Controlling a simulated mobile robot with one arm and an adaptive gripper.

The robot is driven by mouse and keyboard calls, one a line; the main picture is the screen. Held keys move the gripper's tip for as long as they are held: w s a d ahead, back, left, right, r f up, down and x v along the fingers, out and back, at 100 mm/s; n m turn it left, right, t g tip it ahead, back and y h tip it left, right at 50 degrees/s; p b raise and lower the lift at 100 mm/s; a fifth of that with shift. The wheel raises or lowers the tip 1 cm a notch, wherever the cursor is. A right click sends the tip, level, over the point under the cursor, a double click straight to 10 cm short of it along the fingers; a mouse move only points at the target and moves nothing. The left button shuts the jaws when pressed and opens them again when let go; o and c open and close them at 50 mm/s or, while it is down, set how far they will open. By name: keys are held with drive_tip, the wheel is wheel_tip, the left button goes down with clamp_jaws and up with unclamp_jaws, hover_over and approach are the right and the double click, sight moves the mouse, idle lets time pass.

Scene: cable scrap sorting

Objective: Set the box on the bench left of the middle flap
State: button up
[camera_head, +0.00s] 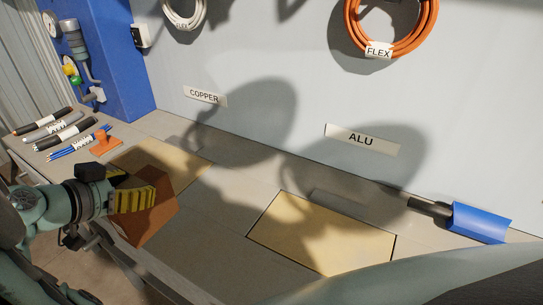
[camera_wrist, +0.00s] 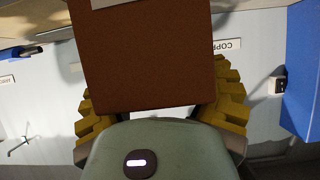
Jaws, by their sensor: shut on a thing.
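My gripper (camera_head: 136,198) is at the left in the head view, its yellow fingers shut on a brown box (camera_head: 158,224). In the wrist view the box (camera_wrist: 150,60) fills the space between the fingers, with a pale label at its top edge. The box is tilted in the head view and hangs by the front edge of the bench (camera_head: 212,205). Two tan flaps show in the bench top: one below the COPPER sign (camera_head: 190,165), partly hidden by box and gripper, and one below the ALU sign (camera_head: 320,232). Grey bench top lies between them.
Cable pieces (camera_head: 52,127) and an orange stand (camera_head: 104,142) lie on the bench's left end. A blue scoop (camera_head: 478,223) lies at the right by the wall. A blue cabinet (camera_head: 112,60) stands at the back left. Orange (camera_head: 392,50) and white cable coils hang above.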

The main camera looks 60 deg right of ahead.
drive_tip(key=s+r+p+x, duration=0.1)
drive_tip(key=p+x, duration=0.1)
drive_tip(key=x, duration=0.9)
drive_tip(key=shift+s+d, duration=0.35)
drive_tip(key=shift+d, duration=0.05)
drive_tip(key=shift+f, duration=0.2)
drive_tip(key=o, duration=1.4)
